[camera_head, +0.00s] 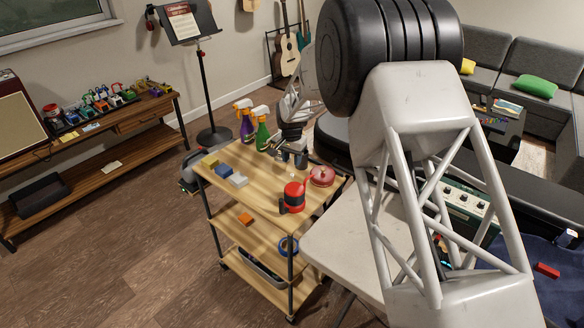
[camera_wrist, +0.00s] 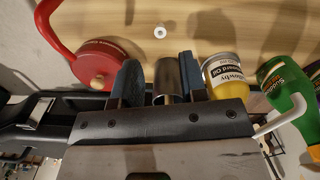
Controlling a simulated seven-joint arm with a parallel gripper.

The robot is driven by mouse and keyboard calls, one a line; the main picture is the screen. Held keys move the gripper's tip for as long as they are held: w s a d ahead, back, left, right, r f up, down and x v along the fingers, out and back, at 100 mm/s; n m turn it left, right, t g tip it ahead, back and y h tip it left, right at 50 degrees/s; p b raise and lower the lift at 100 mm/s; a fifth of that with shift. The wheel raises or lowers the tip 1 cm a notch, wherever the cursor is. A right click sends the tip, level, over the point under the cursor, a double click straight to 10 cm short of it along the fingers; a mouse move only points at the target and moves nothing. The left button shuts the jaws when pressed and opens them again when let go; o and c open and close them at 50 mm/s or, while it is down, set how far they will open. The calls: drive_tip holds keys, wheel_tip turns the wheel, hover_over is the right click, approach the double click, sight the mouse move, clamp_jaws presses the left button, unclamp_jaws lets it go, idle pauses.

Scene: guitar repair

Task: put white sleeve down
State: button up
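A small white ring-shaped piece, likely the white sleeve (camera_wrist: 160,31), stands on the wooden top of the cart (camera_head: 255,180), apart from other things. In the wrist view it lies beyond my fingertips, roughly in line with the gap between them. My gripper (camera_wrist: 158,75) has its two dark fingers spread, with no white piece between them. A grey metallic cylinder (camera_wrist: 167,85) shows in the gap; I cannot tell whether it is part of my gripper. In the head view my gripper (camera_head: 289,160) hangs low over the back of the cart top.
Green (camera_head: 262,133) and purple (camera_head: 246,124) spray bottles stand at the back. A red-black container (camera_head: 292,197) and small blocks (camera_head: 224,172) occupy the cart top.

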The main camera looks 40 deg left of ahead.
drive_tip(key=shift+r, duration=2.5)
